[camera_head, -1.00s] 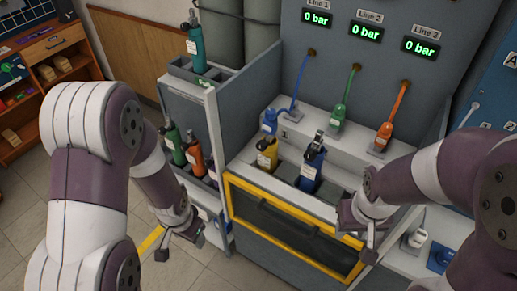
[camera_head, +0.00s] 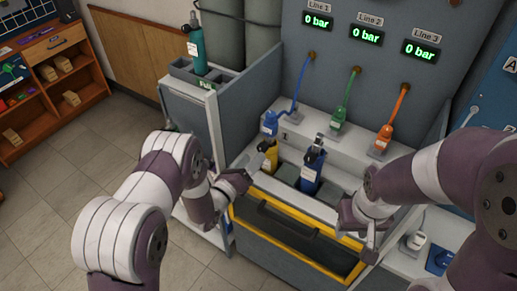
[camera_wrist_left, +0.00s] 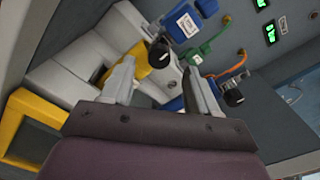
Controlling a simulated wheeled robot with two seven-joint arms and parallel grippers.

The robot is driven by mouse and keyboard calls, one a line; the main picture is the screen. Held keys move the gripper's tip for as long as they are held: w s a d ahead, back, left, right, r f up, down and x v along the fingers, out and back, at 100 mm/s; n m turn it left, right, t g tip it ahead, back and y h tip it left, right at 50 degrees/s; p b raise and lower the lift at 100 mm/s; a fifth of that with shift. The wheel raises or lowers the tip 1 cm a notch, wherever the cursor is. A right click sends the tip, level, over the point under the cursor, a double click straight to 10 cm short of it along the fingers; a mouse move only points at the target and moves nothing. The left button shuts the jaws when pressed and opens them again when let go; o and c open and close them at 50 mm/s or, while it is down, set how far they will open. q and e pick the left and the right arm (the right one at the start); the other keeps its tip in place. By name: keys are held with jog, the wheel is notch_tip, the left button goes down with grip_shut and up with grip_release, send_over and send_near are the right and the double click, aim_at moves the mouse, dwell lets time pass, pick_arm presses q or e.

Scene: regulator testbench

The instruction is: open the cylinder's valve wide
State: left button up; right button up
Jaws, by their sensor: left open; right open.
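A yellow cylinder (camera_head: 269,160) stands in the bench below the blue regulator (camera_head: 270,123). My left gripper (camera_head: 257,165) is open beside its top and partly hides it. In the left wrist view, the yellow cylinder's black valve knob (camera_wrist_left: 160,54) lies just beyond and between the open fingertips (camera_wrist_left: 160,68); I see no contact. A blue cylinder (camera_head: 309,176) stands to the right, and its black knob (camera_wrist_left: 232,97) lies beyond the right finger in the wrist view. My right gripper (camera_head: 357,238) is open and empty by the bench's front right.
Green (camera_head: 338,117) and orange (camera_head: 383,138) regulators sit on the ledge. The Line 1 display (camera_head: 317,16) and its neighbours read 0 bar. A teal cylinder (camera_head: 197,50) stands in the grey rack (camera_head: 185,100). The yellow-framed front (camera_head: 290,215) lies below my left gripper.

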aim_at(262, 148)
pick_arm(q)
jog(key=x, duration=0.4)
jog(key=shift+w+d, duration=0.15)
jog(key=shift+w, duration=0.15)
jog(key=c, duration=1.1)
jog(key=shift+o, duration=0.2)
jog(key=shift+f+n, duration=0.1)
jog(key=shift+n, duration=0.2)
jog(key=n+b, duration=0.9)
jog(key=n, duration=1.4)
jog(key=shift+f, duration=0.2)
jog(key=shift+n, duration=0.4)
